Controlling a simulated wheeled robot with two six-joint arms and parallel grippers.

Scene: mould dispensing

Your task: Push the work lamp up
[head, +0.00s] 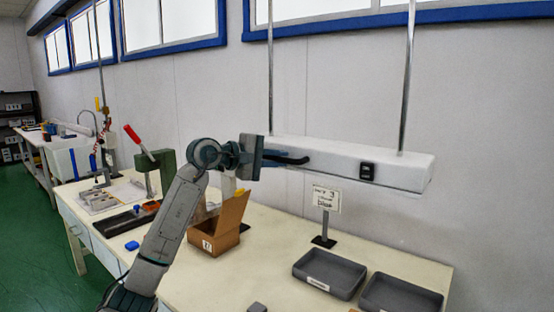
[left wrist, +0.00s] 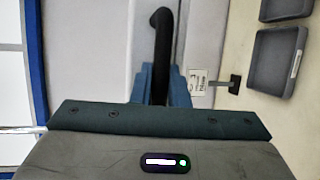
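The work lamp (head: 340,162) is a long white housing hanging level on two metal rods above the bench. It has a dark switch on its front and a black handle (head: 292,159) near its left end. My left gripper (head: 268,157) is at that handle, in front of the lamp. In the left wrist view the black handle (left wrist: 161,50) runs between the blue fingers (left wrist: 161,90), which appear closed on it. The pale lamp housing shows behind it. The fingertips' contact is partly hidden. My right gripper is not in view.
Below the lamp, the bench (head: 270,265) carries a cardboard box (head: 228,225), a sign on a stand (head: 326,198) and two grey trays (head: 330,272). A green press with a red lever (head: 133,134) stands at the left. The wall with windows is behind.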

